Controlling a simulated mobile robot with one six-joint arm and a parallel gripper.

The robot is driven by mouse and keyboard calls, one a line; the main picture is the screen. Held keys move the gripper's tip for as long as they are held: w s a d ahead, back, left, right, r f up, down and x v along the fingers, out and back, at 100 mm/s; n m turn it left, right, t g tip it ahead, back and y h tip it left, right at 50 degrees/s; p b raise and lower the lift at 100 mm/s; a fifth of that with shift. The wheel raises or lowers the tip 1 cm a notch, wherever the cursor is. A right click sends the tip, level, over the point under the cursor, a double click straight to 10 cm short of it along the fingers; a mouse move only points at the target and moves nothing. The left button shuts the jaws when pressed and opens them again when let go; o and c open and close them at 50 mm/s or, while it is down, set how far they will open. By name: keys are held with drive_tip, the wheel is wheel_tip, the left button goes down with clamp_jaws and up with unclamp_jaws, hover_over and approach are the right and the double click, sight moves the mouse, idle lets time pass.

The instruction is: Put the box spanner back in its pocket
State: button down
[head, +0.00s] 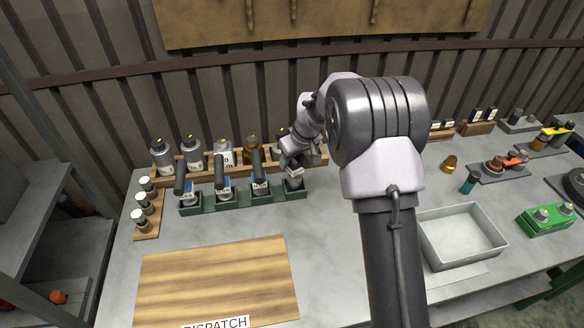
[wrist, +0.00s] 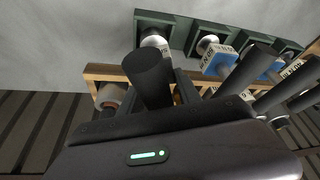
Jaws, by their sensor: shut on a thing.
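The box spanner (wrist: 150,78) shows in the wrist view as a thick black handle with a silver lower end over the end pocket of the green rack (wrist: 178,30). In the head view my gripper (head: 296,160) is at the right end of this rack (head: 228,203), shut on the spanner, whose handle is mostly hidden there by the gripper. The silver end is at the pocket's mouth or inside it; I cannot tell how deep. The other pockets hold similar black-handled tools (head: 220,172), some with blue and white labels.
A wooden rack of bottles (head: 192,150) stands just behind the green rack. A small wooden stand with jars (head: 148,225) is at the left. A wooden dispatch board (head: 218,280) lies in front, and an open grey tray (head: 462,238) at the right. Bare table lies between.

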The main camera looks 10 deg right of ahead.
sight(292, 167)
drive_tip(key=shift+f+b, duration=0.5)
drive_tip(key=shift+f, duration=1)
drive_tip(key=shift+f, duration=0.2)
drive_tip(key=c, duration=0.8)
unclamp_jaws()
drive_tip(key=shift+c, duration=0.2)
drive_tip(key=shift+r, duration=0.1)
